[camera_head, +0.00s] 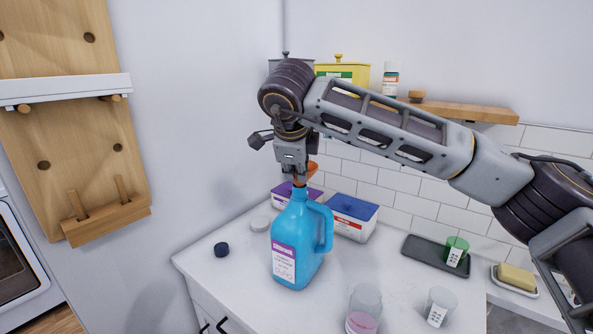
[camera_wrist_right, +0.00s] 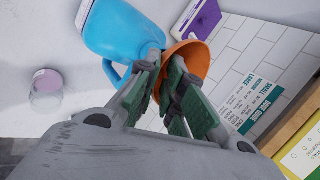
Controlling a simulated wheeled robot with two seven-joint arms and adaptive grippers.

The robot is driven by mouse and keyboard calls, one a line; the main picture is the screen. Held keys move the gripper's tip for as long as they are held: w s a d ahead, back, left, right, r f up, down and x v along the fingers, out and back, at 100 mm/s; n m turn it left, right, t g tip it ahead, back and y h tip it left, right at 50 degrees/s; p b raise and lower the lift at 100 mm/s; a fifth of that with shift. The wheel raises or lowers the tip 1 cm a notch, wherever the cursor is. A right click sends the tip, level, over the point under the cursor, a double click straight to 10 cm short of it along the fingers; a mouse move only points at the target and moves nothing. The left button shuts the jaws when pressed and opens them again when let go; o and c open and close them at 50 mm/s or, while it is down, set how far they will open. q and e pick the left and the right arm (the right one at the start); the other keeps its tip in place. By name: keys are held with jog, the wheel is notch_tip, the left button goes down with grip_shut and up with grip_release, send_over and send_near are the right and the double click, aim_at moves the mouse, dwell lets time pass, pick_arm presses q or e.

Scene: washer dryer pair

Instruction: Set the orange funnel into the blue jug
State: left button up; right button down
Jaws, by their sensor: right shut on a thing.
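The blue jug (camera_head: 297,240), with a purple and white label and a side handle, stands upright on the white counter. It also shows in the right wrist view (camera_wrist_right: 115,30). My right gripper (camera_head: 297,178) is directly over the jug's mouth, pointing down. In the right wrist view its green-padded fingers (camera_wrist_right: 165,90) are shut on the orange funnel (camera_wrist_right: 197,56). In the head view only a bit of the funnel (camera_head: 313,169) shows behind the fingers. The funnel is at the jug's neck; its spout is hidden, so I cannot tell whether it is inside. My left gripper is out of view.
A dark cap (camera_head: 222,250) lies left of the jug. A white tub with a blue lid (camera_head: 352,208) stands behind it. Clear cups (camera_head: 363,310) stand at the front right. A dark tray (camera_head: 425,250) and a wooden shelf (camera_head: 470,109) are farther right.

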jog(key=shift+f, duration=0.15)
dwell(0.3)
jog(key=c, duration=1.5)
grip_release()
jog(key=shift+o, duration=0.2)
jog(key=v, duration=0.8)
